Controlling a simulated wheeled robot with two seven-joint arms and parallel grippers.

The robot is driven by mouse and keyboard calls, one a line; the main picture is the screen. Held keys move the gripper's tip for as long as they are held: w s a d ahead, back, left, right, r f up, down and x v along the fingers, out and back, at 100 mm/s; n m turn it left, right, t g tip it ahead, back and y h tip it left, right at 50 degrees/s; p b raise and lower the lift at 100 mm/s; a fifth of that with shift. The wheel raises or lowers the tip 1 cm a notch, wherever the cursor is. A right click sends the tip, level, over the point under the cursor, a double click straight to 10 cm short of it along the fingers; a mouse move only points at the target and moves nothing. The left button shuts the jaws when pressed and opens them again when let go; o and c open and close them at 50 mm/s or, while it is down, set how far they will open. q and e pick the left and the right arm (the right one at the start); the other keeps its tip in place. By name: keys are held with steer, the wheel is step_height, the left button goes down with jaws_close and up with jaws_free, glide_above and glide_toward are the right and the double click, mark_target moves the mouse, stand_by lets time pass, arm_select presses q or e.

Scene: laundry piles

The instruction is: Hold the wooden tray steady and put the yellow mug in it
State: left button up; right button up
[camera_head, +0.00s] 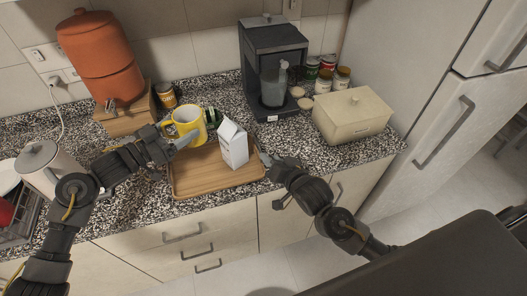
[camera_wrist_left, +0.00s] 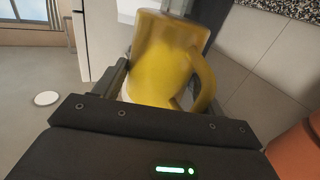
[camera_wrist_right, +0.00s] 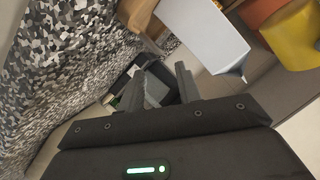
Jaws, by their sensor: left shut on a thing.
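The yellow mug (camera_head: 188,121) is held by my left gripper (camera_head: 180,139) at the back left of the wooden tray (camera_head: 190,180). In the left wrist view the mug (camera_wrist_left: 160,60) fills the space between the fingers, its handle to the right. The head view does not show clearly how high the mug is. The tray lies flat on the counter near its front edge. My right gripper (camera_head: 262,158) is at the tray's right end. In the right wrist view its fingers (camera_wrist_right: 163,85) stand apart with nothing clearly between them. Contact with the tray cannot be told.
A white carton (camera_head: 233,146) stands upright on the tray's right part. Behind are a coffee machine (camera_head: 272,50), several jars and a cream bread box (camera_head: 353,116). An orange container (camera_head: 100,55) and a white kettle (camera_head: 40,165) stand to the left.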

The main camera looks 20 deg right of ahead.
mark_target(258, 146)
steer(key=x, duration=0.9)
steer(key=shift+w+f, duration=0.1)
steer(key=shift+w, duration=0.2)
jaws_close()
